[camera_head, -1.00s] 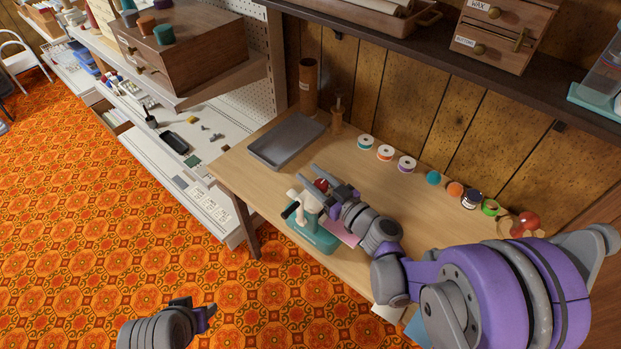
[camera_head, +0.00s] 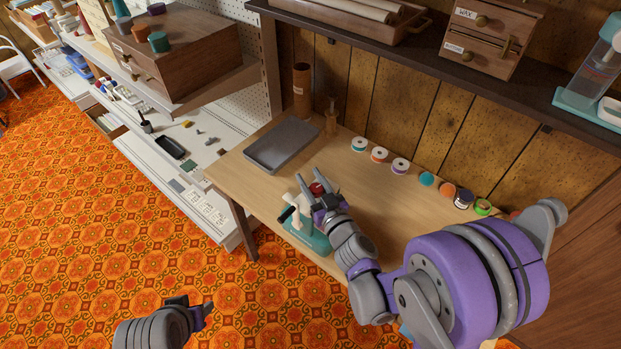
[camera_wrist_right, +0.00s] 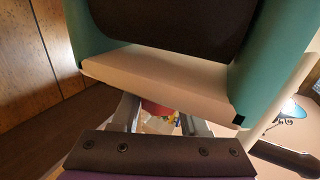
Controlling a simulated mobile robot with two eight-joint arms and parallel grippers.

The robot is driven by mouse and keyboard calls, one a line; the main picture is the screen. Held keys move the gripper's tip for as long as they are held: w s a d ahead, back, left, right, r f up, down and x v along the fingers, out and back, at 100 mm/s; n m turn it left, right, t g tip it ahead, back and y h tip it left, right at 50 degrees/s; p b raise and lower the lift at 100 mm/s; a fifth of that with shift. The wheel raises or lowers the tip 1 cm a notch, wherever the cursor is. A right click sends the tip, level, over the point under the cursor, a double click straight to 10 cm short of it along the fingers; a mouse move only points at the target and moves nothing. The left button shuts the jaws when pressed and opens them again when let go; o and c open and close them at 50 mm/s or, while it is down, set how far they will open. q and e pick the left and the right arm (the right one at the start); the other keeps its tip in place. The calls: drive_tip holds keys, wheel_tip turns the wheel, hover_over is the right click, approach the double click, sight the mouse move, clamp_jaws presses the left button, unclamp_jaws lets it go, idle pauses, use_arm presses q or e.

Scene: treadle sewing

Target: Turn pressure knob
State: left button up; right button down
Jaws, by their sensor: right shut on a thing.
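A small teal and cream sewing machine (camera_head: 318,241) stands at the front edge of the wooden table. A red knob (camera_head: 317,188) sits at its top. My right gripper (camera_head: 316,186) is at the knob, with one finger on each side, and is shut on it. In the right wrist view, a bit of the red knob (camera_wrist_right: 155,107) shows between the fingers, below the large teal and cream machine body (camera_wrist_right: 165,77); the rest of it is hidden. My left gripper (camera_head: 192,305) is low over the floor, away from the table; its jaw gap is unclear.
A grey tray (camera_head: 283,145) lies on the table behind the machine. Several thread spools, one of them white-topped (camera_head: 359,145), line the wall side. A brown cylinder (camera_head: 302,89) stands at the back. The table between machine and spools is clear. A dark shelf (camera_head: 430,65) overhangs the table.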

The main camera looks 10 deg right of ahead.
drive_tip(key=shift+c, duration=2.1)
unclamp_jaws()
drive_tip(key=b+v, duration=0.1)
drive_tip(key=v, duration=0.9)
drive_tip(key=shift+s, duration=0.35)
